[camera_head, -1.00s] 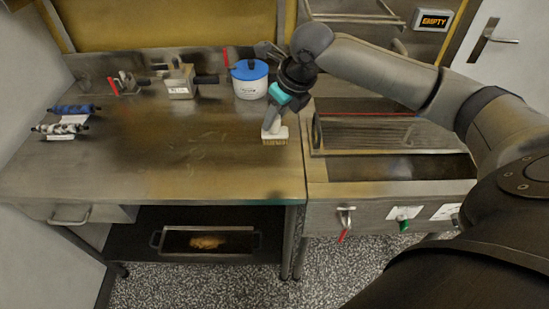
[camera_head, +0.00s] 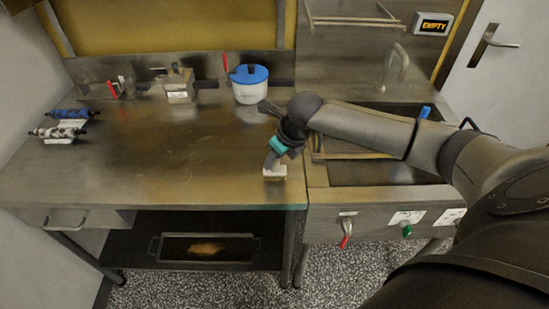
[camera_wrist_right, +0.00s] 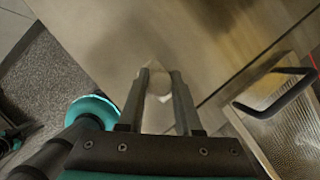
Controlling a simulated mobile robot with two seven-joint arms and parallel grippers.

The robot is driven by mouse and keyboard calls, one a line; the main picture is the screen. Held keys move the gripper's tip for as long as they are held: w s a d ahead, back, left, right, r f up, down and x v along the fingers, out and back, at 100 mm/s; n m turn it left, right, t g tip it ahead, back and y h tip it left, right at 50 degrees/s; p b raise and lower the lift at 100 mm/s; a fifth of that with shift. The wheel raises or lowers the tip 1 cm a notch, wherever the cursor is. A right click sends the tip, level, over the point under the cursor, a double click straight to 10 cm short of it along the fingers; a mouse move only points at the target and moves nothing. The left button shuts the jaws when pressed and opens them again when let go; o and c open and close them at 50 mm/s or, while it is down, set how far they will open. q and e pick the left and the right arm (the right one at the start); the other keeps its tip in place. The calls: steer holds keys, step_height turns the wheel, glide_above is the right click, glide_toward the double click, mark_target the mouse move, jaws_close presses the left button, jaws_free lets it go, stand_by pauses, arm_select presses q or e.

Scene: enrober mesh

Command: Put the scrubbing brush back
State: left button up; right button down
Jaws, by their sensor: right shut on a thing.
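The scrubbing brush (camera_head: 275,173) is a small pale block near the front right corner of the steel worktop (camera_head: 190,150). My right gripper (camera_head: 272,161) is shut on it from above. In the right wrist view the pale brush (camera_wrist_right: 157,84) shows between the two fingers, which hide part of it. Its bristle side faces down and is hard to make out now. I cannot tell whether it touches the worktop or hangs just above it. My left gripper is not in view.
A blue-lidded pot (camera_head: 250,88) stands at the back of the worktop. Rollers (camera_head: 60,133) lie at the left. To the right is a sunken basin (camera_head: 375,172), partly behind my arm; a handled mesh panel (camera_wrist_right: 290,130) shows there. The worktop's middle is clear.

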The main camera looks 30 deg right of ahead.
steer(key=c, duration=0.6)
jaws_free()
steer(key=shift+r, duration=0.1)
steer(key=p+v, duration=0.2)
steer(key=v, duration=1)
